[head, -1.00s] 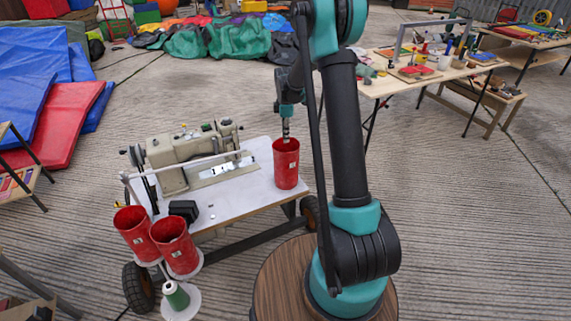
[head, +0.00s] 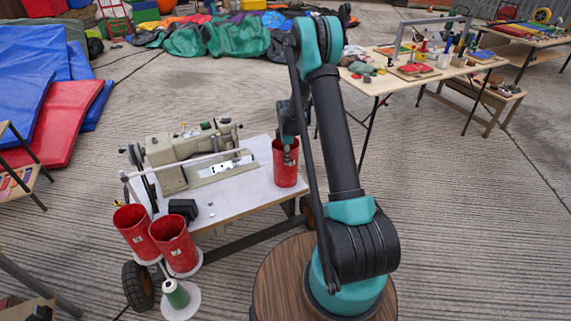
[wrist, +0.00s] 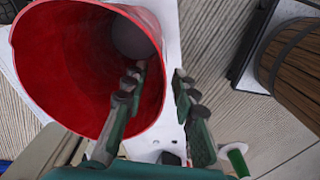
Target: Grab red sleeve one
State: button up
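A red, open-topped sleeve (head: 286,172) stands upright at the right end of the white sewing table. It fills the upper left of the wrist view (wrist: 60,60), and I look down into it. My gripper (wrist: 160,76) is open at its right-hand wall. One finger is over the inside of the sleeve, the other outside, with a gap between them. I cannot tell whether either touches the wall. Two more red sleeves, one at the left (head: 131,232) and one beside it (head: 173,245), stand on white discs at the table's front left. I see no numbers telling which is one.
A sewing machine (head: 188,155) and a small black box (head: 183,209) sit on the white table (head: 232,203). A green spool (head: 176,294) stands on a low disc at the front left. A workbench with tools (head: 425,75) stands at the back right.

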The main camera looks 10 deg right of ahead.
notch_tip(320, 180, down, 2)
jog(key=shift+f, duration=0.2)
jog(key=shift+c, duration=0.5)
grip_shut()
